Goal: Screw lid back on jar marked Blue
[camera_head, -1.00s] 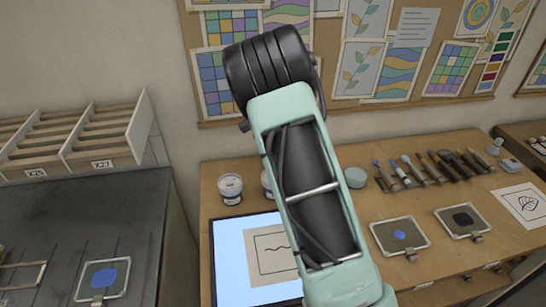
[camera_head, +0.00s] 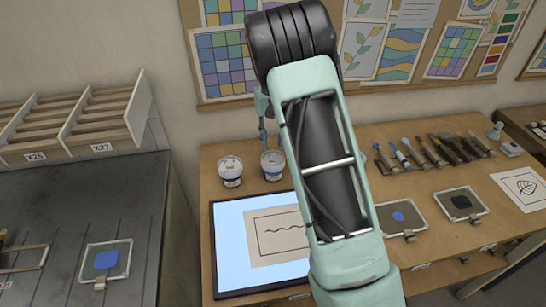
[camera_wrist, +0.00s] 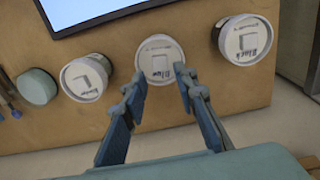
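The jar marked Blue (camera_wrist: 157,62) stands on the table in the middle of the wrist view, with a round white top reading "Blue". It also shows in the head view (camera_head: 272,168), just left of my arm. Whether that white top is fully screwed down I cannot tell, and no separate lid shows. My gripper (camera_wrist: 158,75) is open, with a fingertip at either side of the near part of the white top in the picture. No grip on it is visible. In the head view, part of my gripper shows above and behind this jar.
A jar marked Black (camera_wrist: 246,41) stands to the right in the wrist view; another white-topped jar (camera_wrist: 84,78) and a teal round object (camera_wrist: 37,87) are to the left. A lit panel (camera_head: 228,250) lies close in front of the jars. Brushes (camera_head: 440,150) lie farther right.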

